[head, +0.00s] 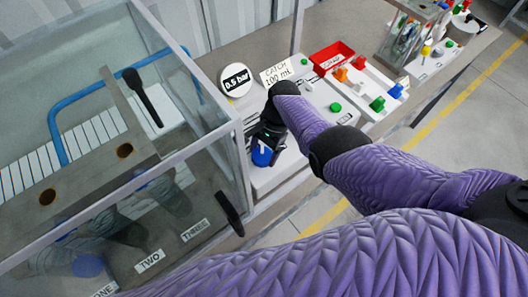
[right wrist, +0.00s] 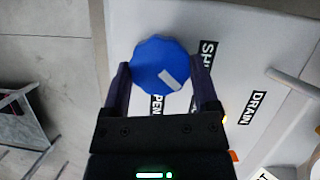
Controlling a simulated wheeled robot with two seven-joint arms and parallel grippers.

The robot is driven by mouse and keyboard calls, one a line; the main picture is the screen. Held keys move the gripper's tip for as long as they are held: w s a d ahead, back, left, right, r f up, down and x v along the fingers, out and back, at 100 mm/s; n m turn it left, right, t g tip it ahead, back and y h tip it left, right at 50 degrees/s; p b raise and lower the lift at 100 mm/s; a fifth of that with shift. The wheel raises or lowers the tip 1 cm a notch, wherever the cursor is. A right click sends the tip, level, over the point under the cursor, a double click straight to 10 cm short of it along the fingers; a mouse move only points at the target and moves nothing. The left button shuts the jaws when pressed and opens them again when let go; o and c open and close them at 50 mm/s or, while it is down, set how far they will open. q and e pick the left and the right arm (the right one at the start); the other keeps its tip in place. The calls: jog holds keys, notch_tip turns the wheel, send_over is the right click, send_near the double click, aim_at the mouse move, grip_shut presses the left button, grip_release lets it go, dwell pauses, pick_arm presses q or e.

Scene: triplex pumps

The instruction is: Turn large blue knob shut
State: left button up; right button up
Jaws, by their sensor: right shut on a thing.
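The large blue knob (right wrist: 158,58) is on a white panel (right wrist: 240,30). It has a scalloped rim and a pale pointer mark towards its lower right in the right wrist view. The knob also shows in the head view (head: 261,156), partly covered by my gripper. My right gripper (right wrist: 162,74) has one finger on each side of the knob and is shut on it. It also shows in the head view (head: 264,147). Partly hidden labels reading "SH" and "PEN" lie beside and below the knob in the wrist view. My left gripper is not in view.
A glass-walled tank (head: 190,155) with a black handle (head: 230,213) stands close left of my right gripper. A round "0.5 bar" gauge (head: 236,80) and a "CATCH 100 mL" card (head: 276,74) are behind. A red tray (head: 332,57) and small coloured knobs lie right.

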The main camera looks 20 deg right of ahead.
jog(key=n+b, duration=0.1)
jog(key=n, duration=0.1)
jog(key=n+g+h, duration=0.1)
jog(key=shift+w+a+f+n+b, duration=0.1)
jog(key=shift+w+n+b, duration=0.05)
jog(key=shift+n+b, duration=0.25)
jog(key=shift+n+g+h+b, duration=0.4)
jog(key=shift+n+h+b, duration=0.35)
jog(key=shift+n, duration=1.25)
jog(key=o, duration=1.1)
jog(key=shift+r, duration=0.2)
